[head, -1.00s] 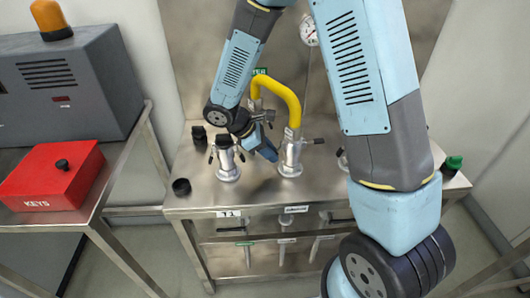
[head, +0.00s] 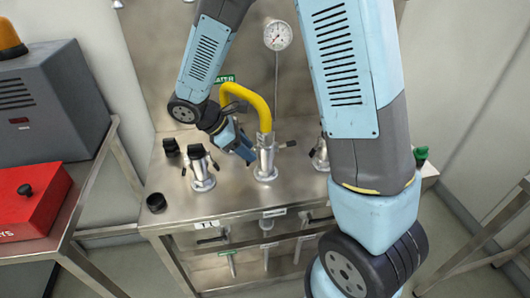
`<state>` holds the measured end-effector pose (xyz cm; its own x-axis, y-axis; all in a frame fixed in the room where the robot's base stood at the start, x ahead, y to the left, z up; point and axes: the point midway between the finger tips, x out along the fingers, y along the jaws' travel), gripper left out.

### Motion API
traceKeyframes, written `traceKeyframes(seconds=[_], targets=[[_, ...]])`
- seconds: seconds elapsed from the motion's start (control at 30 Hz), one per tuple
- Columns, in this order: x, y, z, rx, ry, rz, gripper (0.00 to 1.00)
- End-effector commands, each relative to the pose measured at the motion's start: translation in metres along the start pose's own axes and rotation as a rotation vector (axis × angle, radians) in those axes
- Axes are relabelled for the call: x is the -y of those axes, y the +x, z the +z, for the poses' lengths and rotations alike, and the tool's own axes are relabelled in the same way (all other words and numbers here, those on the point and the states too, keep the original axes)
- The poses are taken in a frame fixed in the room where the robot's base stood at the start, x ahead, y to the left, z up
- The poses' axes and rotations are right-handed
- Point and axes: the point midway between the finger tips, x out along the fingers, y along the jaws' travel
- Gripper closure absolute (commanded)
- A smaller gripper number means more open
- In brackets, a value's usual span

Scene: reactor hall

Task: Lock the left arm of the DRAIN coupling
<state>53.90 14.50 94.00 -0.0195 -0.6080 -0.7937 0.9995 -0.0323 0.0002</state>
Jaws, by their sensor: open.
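The middle metal coupling (head: 265,160) stands upright on the steel bench, with a yellow hose (head: 262,108) arching from its top. Its dark right arm (head: 288,144) sticks out to the right. Its left arm is hidden behind or beside my gripper. I cannot read its label well enough to tell whether it is DRAIN. My gripper (head: 245,152) is open, just left of this coupling and pointing down to the right, its blue fingers close to the coupling's side. I cannot tell if they touch. No object shows between the fingers.
Another coupling (head: 320,155) is partly hidden by my arm. A pressure gauge (head: 277,35) is at the back. A red box (head: 30,198) sits on the left table.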

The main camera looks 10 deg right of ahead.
Motion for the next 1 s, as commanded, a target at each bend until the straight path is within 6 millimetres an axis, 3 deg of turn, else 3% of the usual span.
traceKeyframes(seconds=[0.3,0.7,1.0], targets=[[0.031,-0.022,0.029,-0.001,0.001,0.002,0.53],[0.085,-0.032,0.057,0.000,0.001,0.001,0.53],[0.109,-0.036,0.069,0.000,0.000,0.001,0.53]])
